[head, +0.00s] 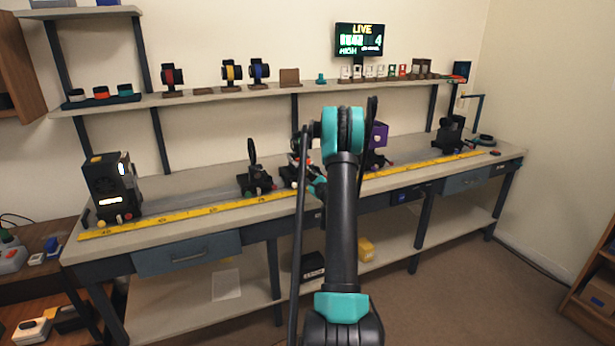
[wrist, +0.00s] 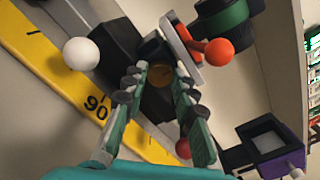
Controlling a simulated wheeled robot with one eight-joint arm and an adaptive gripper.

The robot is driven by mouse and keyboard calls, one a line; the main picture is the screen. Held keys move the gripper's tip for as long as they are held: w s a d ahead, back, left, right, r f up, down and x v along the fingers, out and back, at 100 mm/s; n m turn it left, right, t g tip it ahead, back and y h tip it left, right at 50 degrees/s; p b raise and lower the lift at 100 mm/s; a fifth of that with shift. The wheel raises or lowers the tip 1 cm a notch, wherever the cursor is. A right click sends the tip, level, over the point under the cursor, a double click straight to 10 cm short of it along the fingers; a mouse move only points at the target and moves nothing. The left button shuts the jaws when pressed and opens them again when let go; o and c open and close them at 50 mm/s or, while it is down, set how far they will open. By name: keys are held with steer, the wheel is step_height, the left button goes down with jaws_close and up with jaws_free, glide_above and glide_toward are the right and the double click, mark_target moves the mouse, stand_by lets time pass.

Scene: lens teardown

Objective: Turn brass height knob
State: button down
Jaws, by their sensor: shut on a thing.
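The brass height knob (wrist: 160,75) shows as a dull brass disc on a black carriage (wrist: 112,50) in the wrist view. My gripper (wrist: 160,82) has its two teal fingers on either side of the knob, their dark-padded tips closed on it. The tips hide the knob's sides. In the head view my arm hides the knob and most of my gripper; a teal bit of the gripper (head: 319,188) shows beside the middle carriage (head: 295,172).
A white ball knob (wrist: 81,53), an orange ball knob (wrist: 219,51) and a red ball knob (wrist: 183,149) stick out close by. A yellow ruled rail (head: 200,216) runs along the bench. A lens holder (head: 257,178) stands left, a purple-topped unit (head: 378,138) right.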

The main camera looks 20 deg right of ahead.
steer(key=shift+n, duration=0.7)
steer(key=c, duration=1.2)
jaws_free()
steer(key=shift+s, duration=0.15)
steer(key=s, duration=0.7)
steer(key=shift+s+d, duration=0.1)
steer(key=shift+s, duration=0.05)
